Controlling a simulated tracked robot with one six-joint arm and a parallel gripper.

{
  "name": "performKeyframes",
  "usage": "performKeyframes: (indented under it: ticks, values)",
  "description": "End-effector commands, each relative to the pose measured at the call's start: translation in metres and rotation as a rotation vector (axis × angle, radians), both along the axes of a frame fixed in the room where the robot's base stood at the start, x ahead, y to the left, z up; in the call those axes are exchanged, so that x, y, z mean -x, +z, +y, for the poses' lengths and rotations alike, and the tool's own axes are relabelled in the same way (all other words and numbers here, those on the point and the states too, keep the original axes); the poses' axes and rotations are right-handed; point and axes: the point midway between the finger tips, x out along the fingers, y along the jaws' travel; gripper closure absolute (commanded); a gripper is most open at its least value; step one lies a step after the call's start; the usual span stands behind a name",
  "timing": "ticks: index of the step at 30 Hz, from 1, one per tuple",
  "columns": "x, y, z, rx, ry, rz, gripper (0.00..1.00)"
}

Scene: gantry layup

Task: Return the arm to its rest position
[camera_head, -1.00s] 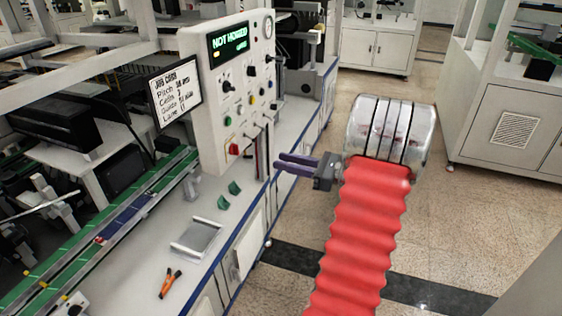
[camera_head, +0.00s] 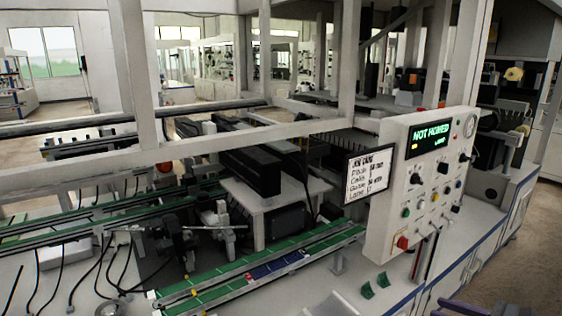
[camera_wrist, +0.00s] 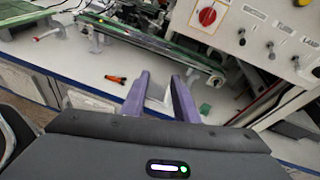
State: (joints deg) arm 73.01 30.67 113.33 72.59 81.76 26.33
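My gripper (camera_wrist: 160,76) shows in the wrist view as two purple fingers standing apart, with nothing held between them. It is over the front of the white bench, level with the control panel's lower edge. In the head view only a purple bit of it (camera_head: 466,308) shows at the bottom edge, below the panel. The rest of my arm is out of the head view.
The white control panel (camera_head: 388,212) reads NOT HOMED; a job card (camera_head: 368,174) hangs beside it. Its red knob (camera_wrist: 207,16) is near in the wrist view. Orange-handled pliers (camera_wrist: 116,79) and green clips (camera_head: 382,280) lie on the bench. A green-edged rail (camera_head: 230,283) runs behind.

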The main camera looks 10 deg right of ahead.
Motion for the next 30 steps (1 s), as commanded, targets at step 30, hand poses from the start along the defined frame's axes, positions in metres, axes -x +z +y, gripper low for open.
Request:
performKeyframes:
  ticks: [30]
  values:
    - [0.064,0.007,0.21,1.148,1.149,0.196,0.73]
